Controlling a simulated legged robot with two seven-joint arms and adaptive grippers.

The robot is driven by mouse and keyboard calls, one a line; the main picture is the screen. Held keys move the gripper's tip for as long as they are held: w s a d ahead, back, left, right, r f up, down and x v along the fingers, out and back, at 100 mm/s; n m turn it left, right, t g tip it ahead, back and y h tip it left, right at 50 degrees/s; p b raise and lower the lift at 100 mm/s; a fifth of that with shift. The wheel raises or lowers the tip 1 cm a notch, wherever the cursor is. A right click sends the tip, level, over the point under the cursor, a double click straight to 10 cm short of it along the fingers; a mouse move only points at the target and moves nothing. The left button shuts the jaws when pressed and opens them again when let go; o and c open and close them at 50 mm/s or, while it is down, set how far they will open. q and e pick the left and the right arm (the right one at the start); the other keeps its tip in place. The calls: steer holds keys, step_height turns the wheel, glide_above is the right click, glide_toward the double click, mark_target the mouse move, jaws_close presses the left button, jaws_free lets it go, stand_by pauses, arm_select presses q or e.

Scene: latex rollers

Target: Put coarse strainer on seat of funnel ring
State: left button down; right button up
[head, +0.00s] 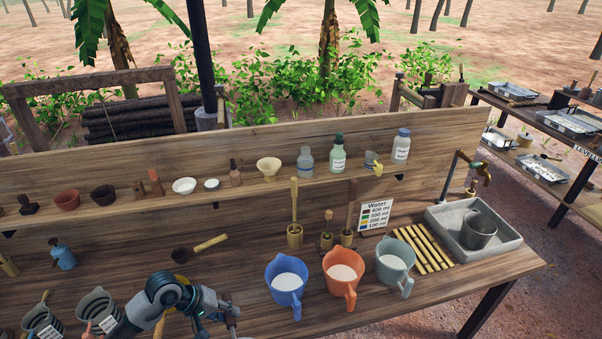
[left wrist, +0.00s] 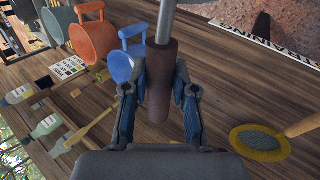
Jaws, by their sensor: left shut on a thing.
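In the left wrist view my left gripper (left wrist: 158,92) is shut on a brown handle (left wrist: 158,75) with a grey rod that runs out of the top of the picture. What the rod ends in is hidden. A round strainer (left wrist: 258,140) with a yellow rim, grey mesh and wooden handle lies on the table to the right of the gripper, apart from it. I cannot tell which strainer is the coarse one. I cannot make out the funnel ring. My right gripper is not in view.
Jugs in blue (head: 287,281), orange (head: 343,272) and grey-green (head: 395,262) stand right of my arm. A concrete basin (head: 437,217) holds a metal bucket (head: 478,232). A shelf behind carries bottles (head: 338,155), bowls and a cream funnel (head: 269,167).

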arm_select(q)
steer(key=r+m, duration=0.1)
steer(key=r+m+g, duration=0.2)
steer(key=m, duration=0.1)
steer(key=shift+w+a, duration=0.2)
steer(key=shift+w, duration=0.05)
